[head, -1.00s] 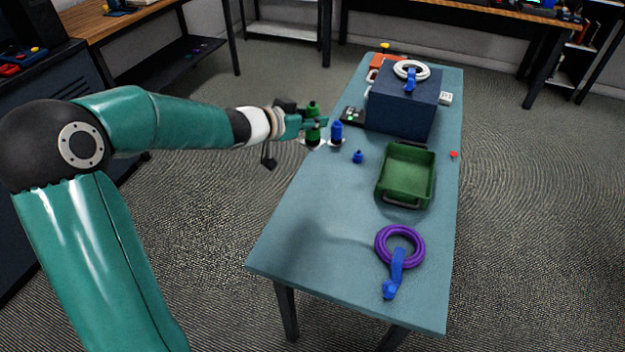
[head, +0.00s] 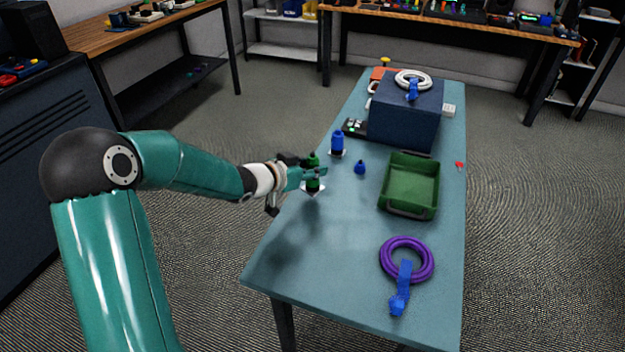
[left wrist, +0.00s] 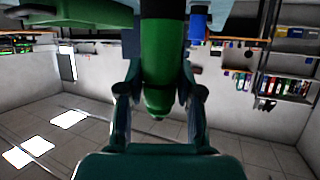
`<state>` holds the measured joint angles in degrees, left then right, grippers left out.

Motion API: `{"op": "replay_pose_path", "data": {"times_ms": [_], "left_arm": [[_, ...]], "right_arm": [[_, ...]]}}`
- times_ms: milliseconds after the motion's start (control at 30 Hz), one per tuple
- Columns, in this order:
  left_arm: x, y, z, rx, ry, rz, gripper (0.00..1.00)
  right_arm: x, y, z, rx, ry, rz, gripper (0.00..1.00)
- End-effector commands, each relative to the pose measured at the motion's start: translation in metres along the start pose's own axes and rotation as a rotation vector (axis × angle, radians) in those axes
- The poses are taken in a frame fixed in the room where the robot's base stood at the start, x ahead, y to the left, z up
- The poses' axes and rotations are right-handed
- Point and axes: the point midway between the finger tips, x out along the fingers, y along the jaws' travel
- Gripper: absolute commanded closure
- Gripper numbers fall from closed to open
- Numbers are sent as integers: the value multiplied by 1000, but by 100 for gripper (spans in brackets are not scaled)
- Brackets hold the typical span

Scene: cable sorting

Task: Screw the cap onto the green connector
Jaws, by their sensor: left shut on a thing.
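The green connector (head: 313,185) stands upright on a small white base near the table's left edge. The green cap (head: 313,157) is in line on top of it. My left gripper (head: 312,172) is shut on the cap and hides the joint between the two. In the left wrist view the green connector (left wrist: 160,32) and the tapered cap (left wrist: 158,100) form one column between my gripper's fingers (left wrist: 158,88). I cannot tell how tightly they are joined. My right gripper is not in view.
A blue connector (head: 337,143) stands just behind, with a loose blue cap (head: 360,168) to its right. A green tray (head: 412,212), a purple cable coil (head: 383,258) and a dark blue box (head: 403,120) occupy the table (head: 310,285). The front left is clear.

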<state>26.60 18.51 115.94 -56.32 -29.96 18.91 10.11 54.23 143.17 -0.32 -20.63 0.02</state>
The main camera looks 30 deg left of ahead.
Motion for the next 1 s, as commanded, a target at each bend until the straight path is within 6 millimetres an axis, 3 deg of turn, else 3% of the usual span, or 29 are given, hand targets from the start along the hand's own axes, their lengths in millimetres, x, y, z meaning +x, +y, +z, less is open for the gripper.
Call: {"op": "replay_pose_path", "data": {"times_ms": [100, 233, 633, 667, 700, 800, 1000], "left_arm": [[8, 0, 21, -4, -4, 1, 100], [14, 0, 34, -2, -1, 0, 100], [15, 0, 38, 0, 0, 0, 100], [15, 0, 38, -1, -2, 0, 62], [15, 0, 37, -1, -2, 0, 55], [15, 0, 37, -1, -2, 0, 40], [15, 0, 37, -1, -2, 0, 40]], "right_arm": [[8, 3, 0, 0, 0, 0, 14], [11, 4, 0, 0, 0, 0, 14], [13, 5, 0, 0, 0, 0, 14], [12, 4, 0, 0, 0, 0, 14], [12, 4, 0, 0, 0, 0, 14], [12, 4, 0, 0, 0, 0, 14], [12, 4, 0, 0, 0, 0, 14]]}}
